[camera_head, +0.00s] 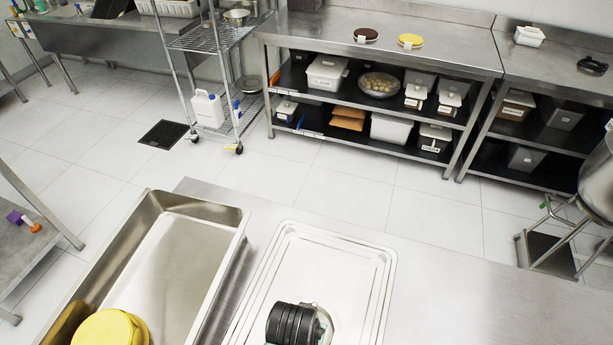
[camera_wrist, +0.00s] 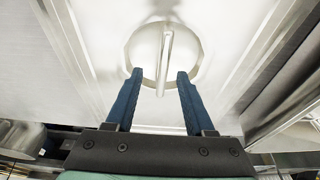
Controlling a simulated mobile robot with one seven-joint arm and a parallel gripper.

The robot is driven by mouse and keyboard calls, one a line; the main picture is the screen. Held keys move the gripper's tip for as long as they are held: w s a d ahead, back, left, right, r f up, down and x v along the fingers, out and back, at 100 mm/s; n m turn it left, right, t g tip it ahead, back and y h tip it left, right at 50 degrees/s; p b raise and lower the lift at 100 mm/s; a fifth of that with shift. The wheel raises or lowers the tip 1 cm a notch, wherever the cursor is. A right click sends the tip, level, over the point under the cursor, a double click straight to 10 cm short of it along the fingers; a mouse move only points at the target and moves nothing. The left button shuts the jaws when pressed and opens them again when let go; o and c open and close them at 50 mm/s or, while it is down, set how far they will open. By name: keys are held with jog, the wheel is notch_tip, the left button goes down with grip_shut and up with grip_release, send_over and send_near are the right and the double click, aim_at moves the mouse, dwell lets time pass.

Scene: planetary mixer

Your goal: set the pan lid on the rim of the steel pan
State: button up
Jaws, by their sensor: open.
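The pan lid (camera_head: 320,262) is a pale, rectangular steel sheet with a stepped rim, lying on the steel table to the right of the steel pan (camera_head: 185,212). The pan is deep, rectangular and uncovered at its visible far end. My wrist covers the lid's middle in the head view and hides the fingers. In the wrist view, my gripper (camera_wrist: 158,75) is open, its two blue fingers on either side of the lid's bar handle (camera_wrist: 166,50). The handle spans a round recess. Contact with the handle cannot be told.
A yellow rounded thing (camera_head: 108,328) overlaps the pan's near end; whether it is inside cannot be told. The table (camera_head: 470,290) is bare to the lid's right. Across the floor stand a wire rack (camera_head: 205,40) and counters with loaded shelves (camera_head: 380,75).

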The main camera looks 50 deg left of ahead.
jog(key=shift+a+p+x, duration=0.1)
jog(key=shift+p+x, duration=0.2)
jog(key=shift+x, duration=1.05)
jog(key=shift+a+p+x, duration=0.15)
jog(key=shift+p+x, duration=0.15)
jog(key=shift+x, duration=1.05)
jog(key=shift+s, duration=0.1)
grip_shut()
jog(key=shift+r, duration=0.15)
